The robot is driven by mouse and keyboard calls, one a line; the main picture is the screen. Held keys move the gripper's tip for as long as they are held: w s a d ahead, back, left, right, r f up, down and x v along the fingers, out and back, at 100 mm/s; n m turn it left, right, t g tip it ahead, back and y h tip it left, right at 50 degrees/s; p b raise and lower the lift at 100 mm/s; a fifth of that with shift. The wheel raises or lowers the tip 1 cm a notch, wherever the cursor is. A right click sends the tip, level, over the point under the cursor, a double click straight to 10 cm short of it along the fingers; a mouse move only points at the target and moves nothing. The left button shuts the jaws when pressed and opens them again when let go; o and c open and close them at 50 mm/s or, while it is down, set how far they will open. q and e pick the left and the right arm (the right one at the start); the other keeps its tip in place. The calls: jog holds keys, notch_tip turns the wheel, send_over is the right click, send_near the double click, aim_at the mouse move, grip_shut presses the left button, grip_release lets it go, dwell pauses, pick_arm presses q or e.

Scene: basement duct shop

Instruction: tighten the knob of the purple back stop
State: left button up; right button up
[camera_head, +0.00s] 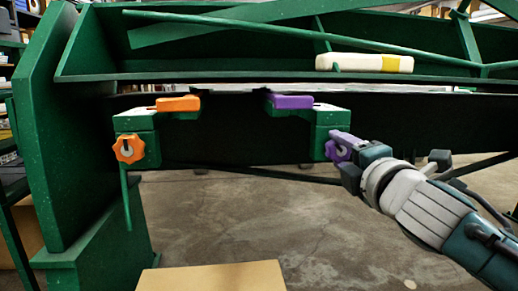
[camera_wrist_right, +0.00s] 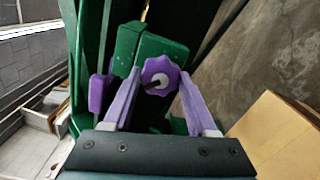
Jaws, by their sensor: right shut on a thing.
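The purple back stop has a purple finger (camera_head: 292,102) on a green block (camera_head: 331,118) at the right of the green machine's front. Its purple knob (camera_head: 341,147) faces out below the block. My right gripper (camera_head: 352,158) comes in from the right and is shut on this knob. In the right wrist view the lobed knob (camera_wrist_right: 160,77) with its pale centre sits between the tips of my two fingers (camera_wrist_right: 161,92). The gripper partly hides the knob in the head view. My left gripper is in neither view.
A second back stop with an orange finger (camera_head: 178,104) and orange knob (camera_head: 129,149) is at the left. A white and yellow object (camera_head: 364,63) lies on the green ledge above. A cardboard box (camera_head: 212,277) stands at the front. Concrete floor (camera_head: 240,215) is open below.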

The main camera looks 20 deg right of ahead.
jog(key=m, duration=0.4)
jog(key=shift+m+p, duration=0.3)
jog(key=shift+p, duration=0.1)
jog(key=shift+r+m+p, duration=0.1)
jog(key=shift+m+p, duration=0.4)
jog(key=shift+m, duration=1.5)
jog(key=o, duration=1.4)
jog(key=shift+c, duration=0.2)
jog(key=p+v, duration=0.3)
jog(key=v, duration=0.7)
